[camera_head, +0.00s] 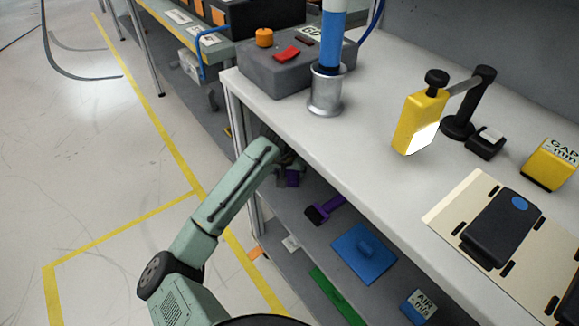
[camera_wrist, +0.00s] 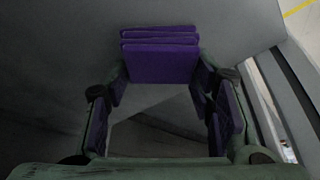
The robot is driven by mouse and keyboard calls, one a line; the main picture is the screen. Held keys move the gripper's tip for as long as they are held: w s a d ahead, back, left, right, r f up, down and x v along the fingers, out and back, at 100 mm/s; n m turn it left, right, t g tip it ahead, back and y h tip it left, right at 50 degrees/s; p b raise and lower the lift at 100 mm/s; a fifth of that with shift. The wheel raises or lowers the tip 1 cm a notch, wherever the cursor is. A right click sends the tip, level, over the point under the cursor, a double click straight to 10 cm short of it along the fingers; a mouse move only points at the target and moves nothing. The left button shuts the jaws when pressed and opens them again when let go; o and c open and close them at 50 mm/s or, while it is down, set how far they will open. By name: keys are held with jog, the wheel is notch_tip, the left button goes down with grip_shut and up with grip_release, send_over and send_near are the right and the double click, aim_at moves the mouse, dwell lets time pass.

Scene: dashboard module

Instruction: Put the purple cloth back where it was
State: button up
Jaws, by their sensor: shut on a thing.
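The purple cloth (camera_wrist: 160,62) is a folded, layered block between the fingertips of my gripper (camera_wrist: 161,78) in the wrist view. My gripper is shut on it. In the head view my arm reaches under the worktop, and my gripper (camera_head: 288,165) is in shadow above the lower shelf (camera_head: 318,236), near its left end. A small purple patch of the cloth (camera_head: 292,180) shows below the gripper there. Whether the cloth touches the shelf cannot be told.
The worktop edge (camera_head: 330,170) overhangs the arm's end. A table leg (camera_head: 247,205) stands close by the forearm.

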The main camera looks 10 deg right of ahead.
jog(key=shift+s+r, duration=0.15)
jog(key=shift+f, duration=0.2)
jog(key=o, duration=1.2)
jog(key=shift+s+r, duration=0.1)
jog(key=shift+r, duration=0.35)
jog(key=s+a+b, duration=0.1)
jog(key=s, duration=0.2)
jog(key=s+a, duration=0.2)
jog(key=s, duration=0.2)
jog(key=s+a+b, duration=0.1)
jog(key=s+a, duration=0.1)
jog(key=s, duration=0.2)
jog(key=shift+s+r+b, duration=0.15)
jog(key=shift+r+b, duration=0.15)
